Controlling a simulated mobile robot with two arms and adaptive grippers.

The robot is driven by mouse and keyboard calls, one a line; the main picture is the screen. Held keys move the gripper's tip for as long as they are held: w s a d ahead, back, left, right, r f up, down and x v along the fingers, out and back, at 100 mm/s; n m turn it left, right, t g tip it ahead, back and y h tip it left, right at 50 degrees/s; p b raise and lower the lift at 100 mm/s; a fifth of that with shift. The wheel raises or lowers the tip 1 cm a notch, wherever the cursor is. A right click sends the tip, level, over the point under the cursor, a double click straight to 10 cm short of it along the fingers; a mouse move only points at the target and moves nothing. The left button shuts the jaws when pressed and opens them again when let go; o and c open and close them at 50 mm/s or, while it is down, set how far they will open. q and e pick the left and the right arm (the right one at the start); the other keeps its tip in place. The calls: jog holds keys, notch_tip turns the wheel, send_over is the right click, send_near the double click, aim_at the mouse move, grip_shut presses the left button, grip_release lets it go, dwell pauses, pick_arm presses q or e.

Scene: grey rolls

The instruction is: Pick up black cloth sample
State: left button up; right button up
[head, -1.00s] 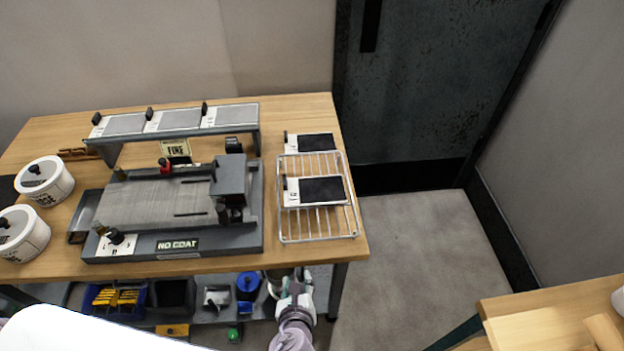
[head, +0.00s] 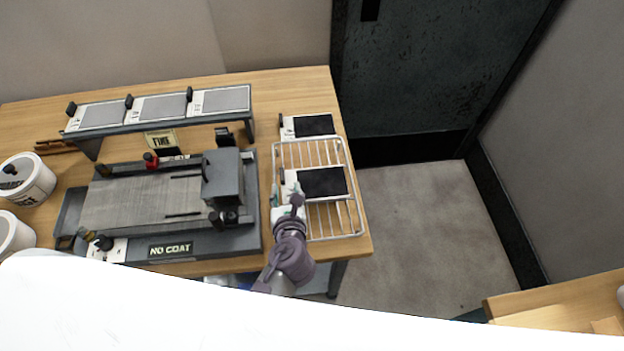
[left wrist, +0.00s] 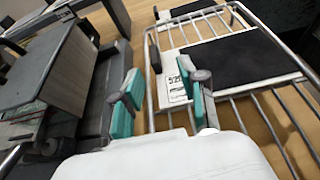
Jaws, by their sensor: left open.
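A black cloth sample on a white labelled card (head: 322,182) lies on a wire rack (head: 318,234) at the right of the bench. The left wrist view also shows this black sample (left wrist: 240,60). A second black sample (head: 313,125) lies on the bench behind the rack. My left gripper (head: 286,199) is open and empty at the near left end of the rack sample. In the left wrist view its teal-padded fingers (left wrist: 163,98) appear on either side of the white label end. Whether they touch the card cannot be told. My right gripper is not in view.
Left of the rack stands a grey coating machine (head: 165,205) with a "NO COAT" label. A raised shelf (head: 180,122) with several grey samples stands behind it. White tubs (head: 27,180) are at the far left. Open floor (head: 430,230) lies right of the bench.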

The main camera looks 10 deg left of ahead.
aim_at(282, 179)
pick_arm(q)
jog(key=shift+a+p+x, duration=0.25)
jog(key=shift+p+x, duration=0.1)
jog(key=shift+x, duration=0.75)
jog(key=x, duration=0.3)
jog(key=shift+a, duration=0.15)
jog(key=shift+w+f, duration=0.1)
jog(key=shift+w, duration=0.1)
jog(key=shift+s, duration=0.1)
jog(key=c, duration=0.8)
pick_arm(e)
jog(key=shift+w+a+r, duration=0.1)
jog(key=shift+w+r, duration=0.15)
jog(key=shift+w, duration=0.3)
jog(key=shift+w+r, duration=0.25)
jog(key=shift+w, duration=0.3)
